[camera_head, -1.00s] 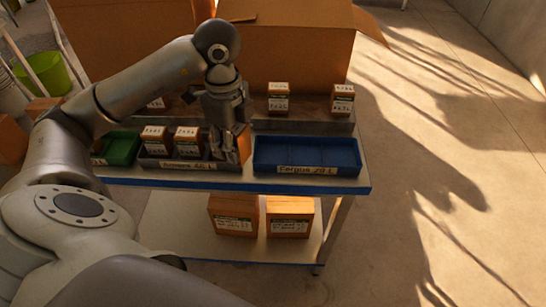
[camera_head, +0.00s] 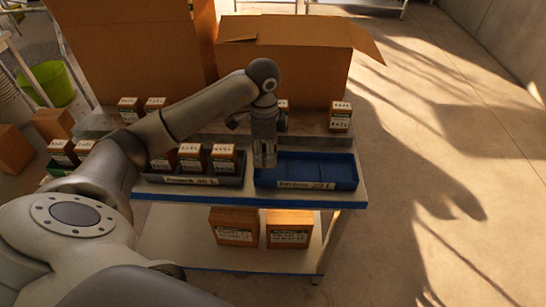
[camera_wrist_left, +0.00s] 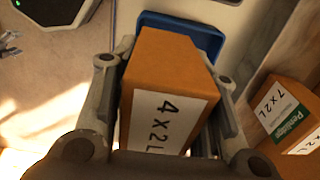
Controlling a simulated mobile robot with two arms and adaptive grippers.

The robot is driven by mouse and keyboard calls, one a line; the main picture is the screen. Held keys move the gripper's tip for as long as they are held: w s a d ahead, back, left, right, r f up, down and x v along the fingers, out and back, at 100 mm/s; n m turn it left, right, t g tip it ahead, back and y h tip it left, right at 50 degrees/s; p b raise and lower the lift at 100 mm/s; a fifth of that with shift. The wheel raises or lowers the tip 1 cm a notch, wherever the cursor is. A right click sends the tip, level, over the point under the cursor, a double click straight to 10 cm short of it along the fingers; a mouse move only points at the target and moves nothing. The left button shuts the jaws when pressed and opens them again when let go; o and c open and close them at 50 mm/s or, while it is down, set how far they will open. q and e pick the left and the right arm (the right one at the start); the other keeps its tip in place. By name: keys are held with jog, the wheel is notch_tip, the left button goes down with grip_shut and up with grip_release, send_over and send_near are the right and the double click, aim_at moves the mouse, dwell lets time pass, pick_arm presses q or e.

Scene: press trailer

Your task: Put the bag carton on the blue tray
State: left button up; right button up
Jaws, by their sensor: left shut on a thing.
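The blue tray (camera_head: 345,172) is at the right of the table's front edge. Its visible inside looks empty, and a handwritten label is on its front. My left gripper (camera_head: 265,160) is over the tray's left end, pointing down. In the left wrist view a brown carton (camera_wrist_left: 168,85) with a white "4 x 2 L" label is between its fingers, and the gripper is shut on it. Part of the blue tray (camera_wrist_left: 155,18) shows beyond the carton there. In the head view the held carton is mostly hidden by the gripper. My right gripper is not in view.
A grey tray (camera_head: 205,181) with several cartons stands left of the blue tray. More cartons stand on the raised shelf behind, one at the right (camera_head: 340,117). A large open cardboard box (camera_head: 290,65) is behind the table. Two cartons sit on the lower shelf (camera_head: 175,240).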

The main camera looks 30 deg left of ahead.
pick_arm(q)
jog(key=w+f, duration=0.3)
jog(key=shift+d+f+p, duration=0.25)
jog(key=shift+d+p, duration=0.05)
jog(key=shift+p, duration=0.1)
notch_tip(320, 180, down, 2)
jog(key=shift+f+p, duration=0.15)
jog(key=shift+p, duration=0.65)
jog(key=shift+f, duration=0.35)
jog(key=shift+f, duration=0.1)
jog(key=shift+f, duration=0.1)
jog(key=o, duration=1.1)
